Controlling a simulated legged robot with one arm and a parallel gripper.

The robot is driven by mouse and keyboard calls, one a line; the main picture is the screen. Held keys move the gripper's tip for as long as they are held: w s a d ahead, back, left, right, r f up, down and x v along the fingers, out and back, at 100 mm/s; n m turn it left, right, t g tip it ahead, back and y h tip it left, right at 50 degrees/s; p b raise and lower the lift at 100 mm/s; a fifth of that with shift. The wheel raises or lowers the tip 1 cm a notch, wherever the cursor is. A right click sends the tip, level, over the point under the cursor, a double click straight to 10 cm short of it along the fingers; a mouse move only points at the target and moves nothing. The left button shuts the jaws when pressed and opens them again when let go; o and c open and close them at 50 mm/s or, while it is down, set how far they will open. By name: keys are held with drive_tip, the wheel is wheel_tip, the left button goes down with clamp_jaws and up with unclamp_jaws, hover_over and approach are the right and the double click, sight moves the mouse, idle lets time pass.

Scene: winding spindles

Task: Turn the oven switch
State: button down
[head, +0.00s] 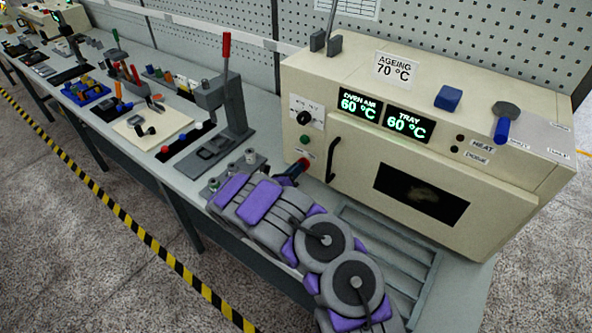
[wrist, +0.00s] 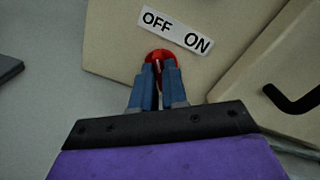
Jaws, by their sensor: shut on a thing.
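The beige ageing oven (head: 345,100) stands on the right end of the bench. Its red switch (head: 304,163) is low on the left of the front face. In the wrist view the red switch (wrist: 158,55) sits just below the OFF/ON label (wrist: 175,30), which looks tilted there. In the head view my gripper (head: 296,172) reaches the switch from the front. My fingers hide part of the switch, so its exact setting is unclear.
The oven's dark door handle (head: 333,158) is just right of the switch. A green button (head: 305,139) and a black knob (head: 303,118) are above it. A lever press (head: 232,110) stands to the left. A slatted rack (head: 390,250) lies in front of the oven.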

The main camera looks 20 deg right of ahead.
drive_tip(key=shift+w+a+r, duration=0.15)
drive_tip(key=c, duration=1.3)
unclamp_jaws()
drive_tip(key=shift+w, duration=0.1)
drive_tip(key=shift+o, duration=0.7)
drive_tip(key=p+v, duration=0.1)
drive_tip(key=v, duration=0.4)
drive_tip(key=p+v, duration=0.1)
drive_tip(key=v, duration=0.5)
drive_tip(key=p+v, duration=0.1)
drive_tip(key=v, duration=0.5)
drive_tip(key=shift+s+a+f, duration=0.15)
drive_tip(key=shift+s+f, duration=0.1)
